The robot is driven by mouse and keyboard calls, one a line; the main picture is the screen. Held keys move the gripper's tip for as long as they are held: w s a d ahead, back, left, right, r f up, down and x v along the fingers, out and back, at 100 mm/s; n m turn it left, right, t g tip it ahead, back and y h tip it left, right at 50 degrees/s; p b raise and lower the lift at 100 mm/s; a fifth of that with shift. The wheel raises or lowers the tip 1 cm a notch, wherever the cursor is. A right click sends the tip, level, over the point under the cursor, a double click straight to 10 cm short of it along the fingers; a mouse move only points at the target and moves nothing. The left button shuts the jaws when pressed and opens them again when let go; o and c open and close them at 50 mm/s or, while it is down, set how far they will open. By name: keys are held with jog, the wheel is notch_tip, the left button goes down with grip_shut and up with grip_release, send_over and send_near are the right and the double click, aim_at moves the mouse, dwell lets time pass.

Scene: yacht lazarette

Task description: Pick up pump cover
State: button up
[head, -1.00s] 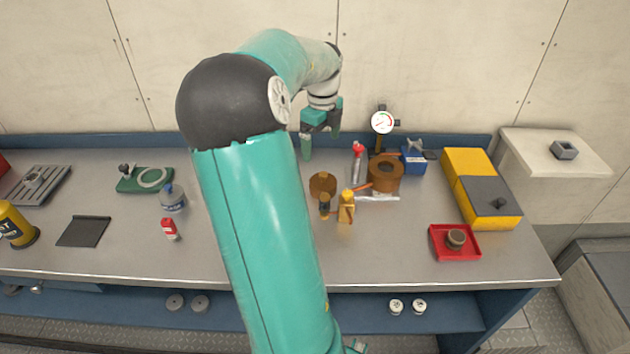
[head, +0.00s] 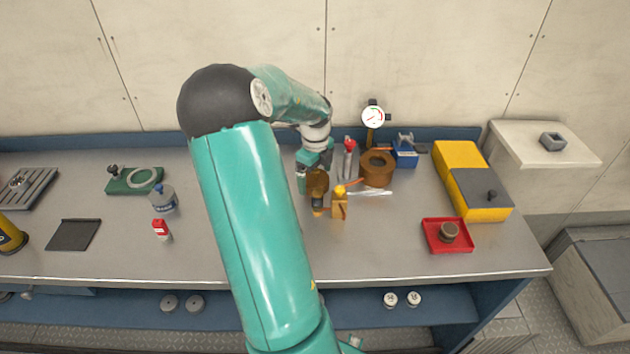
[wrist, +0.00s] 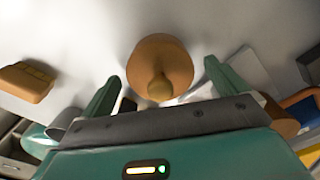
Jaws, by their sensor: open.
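A round brown piece with a knob, which I take for the pump cover (head: 319,183), lies on the workbench. My gripper (head: 312,177) is low over it in the head view and hides part of it. In the wrist view the brown cover (wrist: 160,52) shows whole, its knob toward me, between and just beyond the tips of my open gripper (wrist: 162,76). Nothing is held. I cannot tell whether a finger touches the cover.
A yellow-orange object (head: 339,205) stands close in front. A red tray (head: 447,236) and a yellow-grey box (head: 470,180) are farther right.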

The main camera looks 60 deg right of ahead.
jog(key=shift+f, duration=0.3)
jog(key=c, duration=1.2)
jog(key=shift+c, duration=0.2)
jog(key=shift+r, duration=0.1)
jog(key=shift+r, duration=0.55)
notch_tip(320, 180, up, 2)
jog(key=shift+r, duration=0.1)
jog(key=a+r, duration=0.9)
jog(key=a, duration=0.5)
jog(key=shift+r, duration=0.3)
